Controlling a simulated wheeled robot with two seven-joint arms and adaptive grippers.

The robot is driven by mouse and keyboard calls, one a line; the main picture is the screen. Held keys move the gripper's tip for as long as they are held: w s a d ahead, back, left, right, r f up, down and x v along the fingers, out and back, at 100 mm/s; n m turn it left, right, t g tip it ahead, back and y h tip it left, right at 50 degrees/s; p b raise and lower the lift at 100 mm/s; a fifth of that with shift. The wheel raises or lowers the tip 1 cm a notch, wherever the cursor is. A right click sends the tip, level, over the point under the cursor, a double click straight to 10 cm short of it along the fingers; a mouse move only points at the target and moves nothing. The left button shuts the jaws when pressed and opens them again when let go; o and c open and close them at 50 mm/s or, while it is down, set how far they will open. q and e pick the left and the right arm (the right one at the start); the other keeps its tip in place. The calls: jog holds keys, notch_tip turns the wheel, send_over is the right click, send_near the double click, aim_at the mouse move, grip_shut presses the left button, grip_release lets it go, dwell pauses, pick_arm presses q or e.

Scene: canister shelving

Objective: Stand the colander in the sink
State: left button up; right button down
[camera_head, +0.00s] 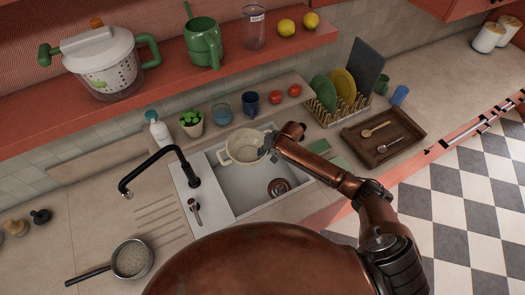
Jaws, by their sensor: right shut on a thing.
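The cream colander (241,147), with a handle on each side, is at the back part of the white sink (250,187). It looks roughly upright. My right gripper (268,145) is shut on the colander's right side, reaching in from the right. The fingertips are small and partly merged with the rim. I cannot tell whether the colander's base touches the sink floor or hangs above it. My left gripper is not in view.
A black faucet (160,163) stands left of the sink. A dark red round thing (278,187) lies in the basin. A dish rack (335,105) and wooden tray (383,136) stand to the right. A saucepan (131,260) sits front left. A red shelf (170,75) overhangs the back.

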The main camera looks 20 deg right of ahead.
notch_tip(320, 180, down, 22)
jog(key=b, duration=1.1)
jog(key=shift+f, duration=0.2)
jog(key=shift+f, duration=0.5)
dwell(0.4)
jog(key=c, duration=2)
grip_release()
jog(key=shift+s, duration=0.1)
jog(key=shift+c, duration=0.2)
jog(key=v, duration=1.2)
